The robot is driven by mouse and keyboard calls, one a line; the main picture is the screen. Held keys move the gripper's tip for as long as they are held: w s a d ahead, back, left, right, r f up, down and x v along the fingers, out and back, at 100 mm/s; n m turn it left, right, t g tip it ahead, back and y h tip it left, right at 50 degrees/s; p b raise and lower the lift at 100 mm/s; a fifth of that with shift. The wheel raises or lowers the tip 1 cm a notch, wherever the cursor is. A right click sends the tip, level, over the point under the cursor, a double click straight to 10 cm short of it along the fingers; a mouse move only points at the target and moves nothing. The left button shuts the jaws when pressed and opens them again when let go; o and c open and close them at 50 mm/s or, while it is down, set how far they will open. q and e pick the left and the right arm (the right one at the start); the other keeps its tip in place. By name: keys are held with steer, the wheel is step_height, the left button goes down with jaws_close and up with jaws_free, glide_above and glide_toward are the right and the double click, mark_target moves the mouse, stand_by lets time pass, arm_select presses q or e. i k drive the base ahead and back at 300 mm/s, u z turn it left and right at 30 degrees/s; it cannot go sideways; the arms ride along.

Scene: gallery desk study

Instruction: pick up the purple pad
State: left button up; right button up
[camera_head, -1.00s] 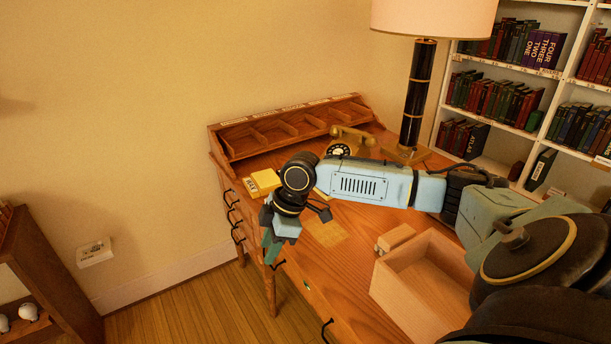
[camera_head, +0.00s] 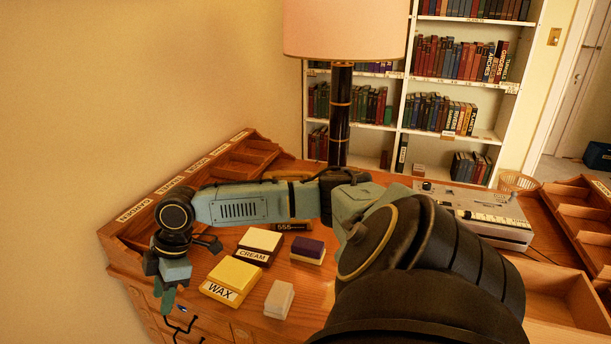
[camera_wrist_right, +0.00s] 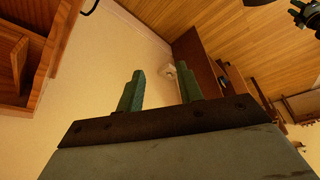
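The purple pad (camera_head: 308,246) is a small block with a dark purple top and pale sides. It lies on the wooden desk, right of the box marked CREAM (camera_head: 258,244), below my right forearm in the picture. My right gripper (camera_head: 166,299) hangs at the left edge of the desk, well left of the pad, touching nothing. In the right wrist view its two fingers (camera_wrist_right: 160,88) are apart with nothing between them; the pad is not in that view. A dark, greenish jointed part at that view's top right corner may be my left gripper, too small to read.
A yellow WAX box (camera_head: 233,281) and a pale block (camera_head: 279,299) lie near the pad. A dark box marked 555 (camera_head: 292,227) is behind it. A lamp (camera_head: 341,115), a pigeonhole rack (camera_head: 190,182) and a typewriter-like machine (camera_head: 478,213) stand on the desk.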

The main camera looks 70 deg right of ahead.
mark_target(307, 249)
steer(key=z, duration=0.95)
steer(key=i, duration=1)
steer(key=z, duration=0.95)
